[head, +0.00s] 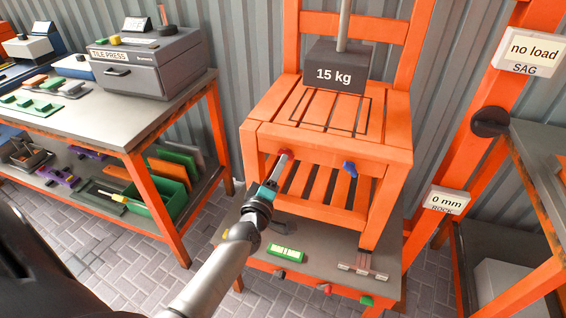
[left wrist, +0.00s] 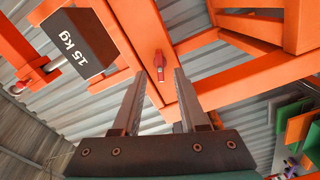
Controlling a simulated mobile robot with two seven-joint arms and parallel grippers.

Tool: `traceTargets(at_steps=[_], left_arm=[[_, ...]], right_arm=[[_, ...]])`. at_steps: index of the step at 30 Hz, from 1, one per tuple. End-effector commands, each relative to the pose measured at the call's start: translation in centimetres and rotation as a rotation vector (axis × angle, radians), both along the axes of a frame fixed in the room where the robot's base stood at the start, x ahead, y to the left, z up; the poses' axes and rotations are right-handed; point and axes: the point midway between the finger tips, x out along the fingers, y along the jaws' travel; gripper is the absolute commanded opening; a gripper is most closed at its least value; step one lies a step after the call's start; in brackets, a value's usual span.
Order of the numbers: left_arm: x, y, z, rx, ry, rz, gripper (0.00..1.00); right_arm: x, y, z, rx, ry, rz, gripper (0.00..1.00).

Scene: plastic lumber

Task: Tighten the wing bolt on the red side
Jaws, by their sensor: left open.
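The red wing bolt (left wrist: 159,62) is on the front apron of the orange stool-like frame (head: 390,135), on its left side. In the left wrist view it lies between and just beyond my left gripper's (left wrist: 160,76) two open fingers, with visible space on both sides. In the head view the left gripper (head: 277,173) reaches up to the red bolt (head: 286,152) from below and partly covers it. A blue wing bolt (head: 350,168) is on the right of the same apron. My right gripper is not in view.
A dark 15 kg weight (head: 335,68) stands on the slatted seat. Below is a grey shelf (head: 330,262) with a green level (head: 286,254). A workbench (head: 110,130) with a tile press (head: 150,62) is at the left. An orange post with a dark knob (head: 490,121) is at the right.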

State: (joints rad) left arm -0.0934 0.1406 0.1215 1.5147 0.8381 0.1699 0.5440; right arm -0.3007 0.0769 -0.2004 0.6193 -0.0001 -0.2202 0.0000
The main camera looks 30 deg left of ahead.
Motion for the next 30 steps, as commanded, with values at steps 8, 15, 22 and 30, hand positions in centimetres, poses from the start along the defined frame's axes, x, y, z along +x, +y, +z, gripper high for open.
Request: traceTargets(at_steps=[8, 15, 22, 30], left_arm=[[2.8, 0.7, 0.0, 0.002, 0.0, 0.0, 0.42], [3.2, 0.8, 0.0, 0.002, 0.002, -0.001, 0.42], [3.2, 0.8, 0.0, 0.002, 0.002, -0.001, 0.34], [3.2, 0.8, 0.0, 0.002, 0.001, -0.001, 0.03]], right_arm=[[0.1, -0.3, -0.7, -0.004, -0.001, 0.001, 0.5], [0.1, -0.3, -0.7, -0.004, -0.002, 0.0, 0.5], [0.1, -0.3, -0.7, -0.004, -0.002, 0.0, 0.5], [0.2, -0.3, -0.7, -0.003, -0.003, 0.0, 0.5]])
